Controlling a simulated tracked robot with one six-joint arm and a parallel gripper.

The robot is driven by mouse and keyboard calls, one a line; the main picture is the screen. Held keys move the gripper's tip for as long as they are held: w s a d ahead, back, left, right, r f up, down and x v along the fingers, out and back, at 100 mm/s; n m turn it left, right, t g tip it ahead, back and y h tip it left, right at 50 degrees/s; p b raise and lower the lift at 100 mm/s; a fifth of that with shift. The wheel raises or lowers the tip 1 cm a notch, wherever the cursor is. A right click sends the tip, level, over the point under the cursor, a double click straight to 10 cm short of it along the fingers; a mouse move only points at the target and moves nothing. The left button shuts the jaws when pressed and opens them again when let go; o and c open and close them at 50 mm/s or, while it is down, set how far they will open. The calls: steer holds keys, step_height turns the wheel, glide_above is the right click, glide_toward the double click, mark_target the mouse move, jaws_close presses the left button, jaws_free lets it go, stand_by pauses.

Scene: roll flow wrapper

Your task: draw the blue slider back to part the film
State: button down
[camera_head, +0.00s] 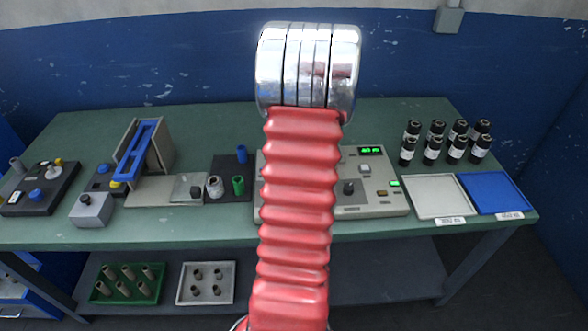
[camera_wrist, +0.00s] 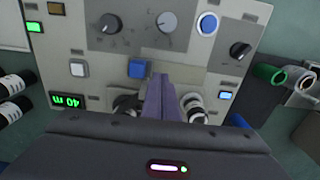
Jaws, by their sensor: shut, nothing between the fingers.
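A long blue slotted part (camera_head: 138,150) stands tilted on a grey stand at the left of the bench in the head view. It is the likeliest blue slider, but I cannot tell for sure. No film can be made out. My gripper (camera_wrist: 161,82) shows in the wrist view with its purple-grey fingers closed together and empty. They point over the grey control panel (camera_wrist: 185,66), with the tips beside a square blue button (camera_wrist: 139,69). I cannot tell whether they touch the panel. In the head view my arm hides the gripper and part of the panel.
Several dark vials (camera_head: 433,142) stand behind a white tray (camera_head: 436,197) and a blue tray (camera_head: 491,193) at the right. A green cup (camera_head: 238,185) and a white jar (camera_head: 215,186) stand left of the panel. A grey box (camera_head: 91,209) sits near the front edge.

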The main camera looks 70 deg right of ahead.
step_height(320, 180, up, 4)
steer(key=shift+f, duration=0.2)
stand_by(0.3)
stand_by(0.6)
steer(key=w+a+r+n, duration=0.15)
steer(key=w+a, duration=0.25)
steer(key=a, duration=0.5)
steer(key=w+a+r+n+t+h, duration=0.15)
steer(key=w+a, duration=0.25)
steer(key=a, duration=0.5)
steer(key=w+a+r+n, duration=0.1)
steer(key=w+a+r, duration=0.25)
steer(key=a, duration=0.55)
steer(key=a+r+n+t, duration=0.2)
steer(key=a+n, duration=0.2)
steer(key=a, duration=0.9)
steer(key=w+a+r+n+t+y, duration=0.1)
steer(key=a+r+n+t, duration=0.1)
steer(key=a, duration=1.2)
steer(key=r+n, duration=0.1)
steer(key=n, duration=0.1)
steer(key=shift+r+n, duration=0.3)
